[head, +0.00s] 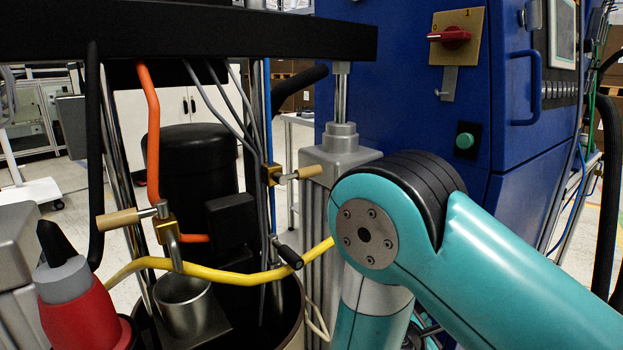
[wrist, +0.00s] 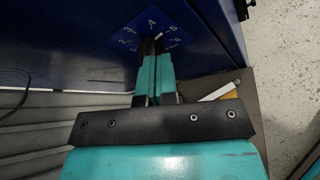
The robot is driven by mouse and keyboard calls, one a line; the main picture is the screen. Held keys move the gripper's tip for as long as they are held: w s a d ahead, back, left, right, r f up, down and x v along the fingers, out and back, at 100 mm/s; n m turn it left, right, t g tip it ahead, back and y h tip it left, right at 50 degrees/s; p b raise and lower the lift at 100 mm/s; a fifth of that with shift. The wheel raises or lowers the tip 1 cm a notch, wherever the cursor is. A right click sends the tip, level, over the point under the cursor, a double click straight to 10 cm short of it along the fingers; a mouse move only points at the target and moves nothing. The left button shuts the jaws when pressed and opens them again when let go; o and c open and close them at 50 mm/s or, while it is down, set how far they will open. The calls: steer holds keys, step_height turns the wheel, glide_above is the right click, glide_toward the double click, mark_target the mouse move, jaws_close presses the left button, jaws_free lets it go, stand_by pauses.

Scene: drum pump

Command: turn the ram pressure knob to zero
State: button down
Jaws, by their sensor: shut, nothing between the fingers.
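A blue dial plate (wrist: 124,32) with white numbers in an arc shows at the top of the wrist view, on a dark blue panel. My gripper (wrist: 152,46) is shut with nothing between its fingers. In the head view my arm hides the gripper and the dial.
A blue cabinet (head: 420,120) stands behind my arm, with a red rotary switch (head: 450,37), a green button (head: 464,141) and a handle (head: 530,88). A yellow hose (head: 215,277) and an orange hose (head: 152,130) run by the black drum pump at left. Open floor shows at right in the wrist view.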

steer(key=shift+w+d+r, duration=0.1)
steer(key=shift+w+d, duration=0.55)
steer(key=shift+d, duration=0.25)
steer(key=shift+d, duration=0.1)
steer(key=shift+w+a+r+p, duration=0.35)
steer(key=shift+w+r+p, duration=0.2)
steer(key=shift+p, duration=1)
steer(key=shift+w+a+r+p, duration=0.15)
steer(key=shift+w+a+p, duration=0.25)
steer(key=shift+p, duration=0.35)
steer(key=shift+r, duration=0.2)
steer(key=s+a+p, duration=0.2)
steer(key=s+a, duration=0.2)
steer(key=shift+a, duration=0.4)
